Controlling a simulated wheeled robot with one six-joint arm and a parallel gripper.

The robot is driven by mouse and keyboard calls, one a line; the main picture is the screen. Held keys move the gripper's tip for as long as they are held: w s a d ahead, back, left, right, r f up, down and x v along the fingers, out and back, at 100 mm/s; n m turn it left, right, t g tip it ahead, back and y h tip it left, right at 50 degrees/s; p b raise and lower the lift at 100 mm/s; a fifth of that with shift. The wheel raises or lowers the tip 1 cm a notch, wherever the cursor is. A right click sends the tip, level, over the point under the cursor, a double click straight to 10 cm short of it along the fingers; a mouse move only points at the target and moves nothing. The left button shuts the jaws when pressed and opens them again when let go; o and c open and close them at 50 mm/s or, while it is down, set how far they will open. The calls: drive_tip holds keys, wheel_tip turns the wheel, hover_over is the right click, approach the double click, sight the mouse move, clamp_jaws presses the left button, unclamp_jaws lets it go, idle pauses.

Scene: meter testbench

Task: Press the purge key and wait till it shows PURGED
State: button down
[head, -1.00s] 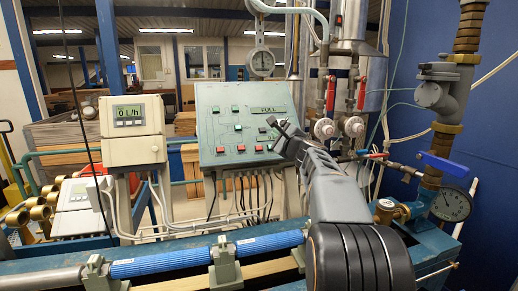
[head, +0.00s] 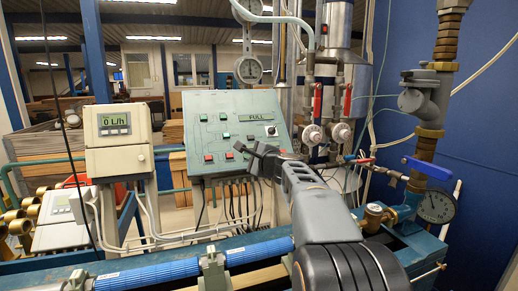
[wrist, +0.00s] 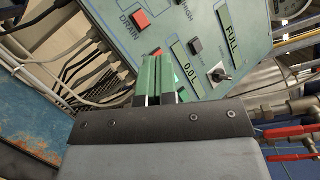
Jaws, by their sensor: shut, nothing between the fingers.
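The control panel (head: 205,110) is a sloped green box with small green, red and dark keys and a display (head: 253,118) reading FULL. The wrist view shows the panel (wrist: 110,10) close up and tilted, with a red key (wrist: 140,19) by the word DRAIN, a display (wrist: 186,62) reading 0.0 L and the FULL display (wrist: 229,33). My gripper (head: 246,151) is shut and empty in front of the panel's lower right. In the wrist view, my gripper's fingers (wrist: 158,62) overlap the panel's lower part. I cannot tell whether they touch it. No purge label is readable.
A meter box (head: 118,130) reading 0 L/h stands left of the panel. Cables hang beneath the panel. Red-handled valves (head: 318,100) and pipes stand to its right. A blue pipe (head: 150,274) runs along the bench in front.

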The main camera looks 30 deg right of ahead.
drive_tip(key=s+a+f+n+g+y, duration=0.2)
drive_tip(key=s+a+f+n+g, duration=0.3)
drive_tip(key=a, duration=0.3)
drive_tip(key=s+a+f+n+g+y, duration=0.1)
drive_tip(key=s+a+f+n+g, duration=0.1)
drive_tip(key=s+a+f+n, duration=0.5)
drive_tip(key=s+a+f+n+g+h, duration=0.2)
drive_tip(key=s+f+n+g+h, duration=0.2)
drive_tip(key=s+f+n, duration=0.5)
drive_tip(key=s+f+g, duration=0.2)
drive_tip(key=s+f, duration=0.3)
drive_tip(key=s, duration=0.2)
drive_tip(key=shift+n+g, duration=0.3)
drive_tip(key=shift+g, duration=0.1)
drive_tip(key=shift+d, duration=0.2)
